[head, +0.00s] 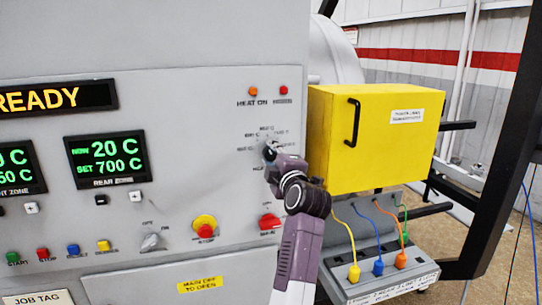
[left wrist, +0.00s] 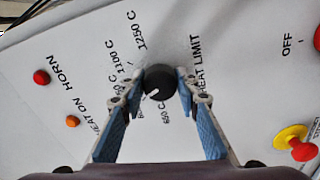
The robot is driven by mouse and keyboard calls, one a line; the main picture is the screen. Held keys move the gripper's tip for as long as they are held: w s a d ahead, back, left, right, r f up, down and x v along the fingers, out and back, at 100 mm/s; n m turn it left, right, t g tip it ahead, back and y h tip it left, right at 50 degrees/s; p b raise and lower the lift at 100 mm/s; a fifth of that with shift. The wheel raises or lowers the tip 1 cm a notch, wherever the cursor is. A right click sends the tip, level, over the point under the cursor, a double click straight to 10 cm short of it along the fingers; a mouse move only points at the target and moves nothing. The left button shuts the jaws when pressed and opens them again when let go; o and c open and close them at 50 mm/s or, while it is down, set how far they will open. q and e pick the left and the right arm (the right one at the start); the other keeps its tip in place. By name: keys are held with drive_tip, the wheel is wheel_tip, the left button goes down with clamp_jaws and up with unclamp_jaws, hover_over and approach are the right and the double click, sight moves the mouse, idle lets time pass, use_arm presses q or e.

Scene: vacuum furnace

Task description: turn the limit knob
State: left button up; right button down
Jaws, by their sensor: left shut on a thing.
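The limit knob (left wrist: 160,80) is a round black knob with a white pointer line, on the grey panel beside the words HEAT LIMIT. Temperature marks up to 1250 C ring it. In the left wrist view its pointer slants to the lower left; I cannot tell exactly which mark it meets. My left gripper (left wrist: 163,84) has its two blue-padded fingers on either side of the knob, shut on it. In the head view my left gripper (head: 270,153) is at the panel and hides most of the knob. My right gripper is in neither view.
A yellow box (head: 376,135) with a black handle juts out right of the knob. Below it are coloured cables in a sloped socket box (head: 385,272). An orange and a red lamp (head: 283,90) sit above the knob; a red-and-yellow stop button (head: 204,226) is lower left.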

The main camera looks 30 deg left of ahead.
use_arm(q)
drive_tip(key=shift+f+n+b, duration=0.1)
drive_tip(key=shift+n+b, duration=0.3)
drive_tip(key=shift+n, duration=1.3)
drive_tip(key=o, duration=1.2)
drive_tip(key=shift+c, duration=0.2)
